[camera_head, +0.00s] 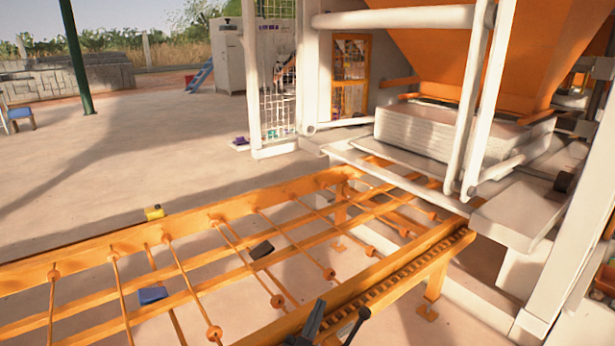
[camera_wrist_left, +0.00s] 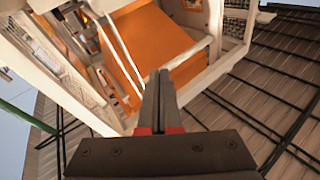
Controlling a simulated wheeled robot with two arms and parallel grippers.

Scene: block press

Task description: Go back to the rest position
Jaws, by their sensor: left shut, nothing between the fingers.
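My left gripper (camera_head: 314,316) shows as a dark shape at the bottom edge of the head view, in front of the orange rail. In the left wrist view its two dark fingers (camera_wrist_left: 160,92) are together, with nothing between them, and point up toward the press and the roof. My right gripper is in neither view. The block press (camera_head: 460,120), with white posts and an orange hopper (camera_head: 490,45), stands at the right in the head view.
An orange rack (camera_head: 215,210) with rods runs across the front. A black round-tipped lever (camera_head: 361,316) is beside my left gripper. Open floor (camera_head: 110,160) lies behind the rack.

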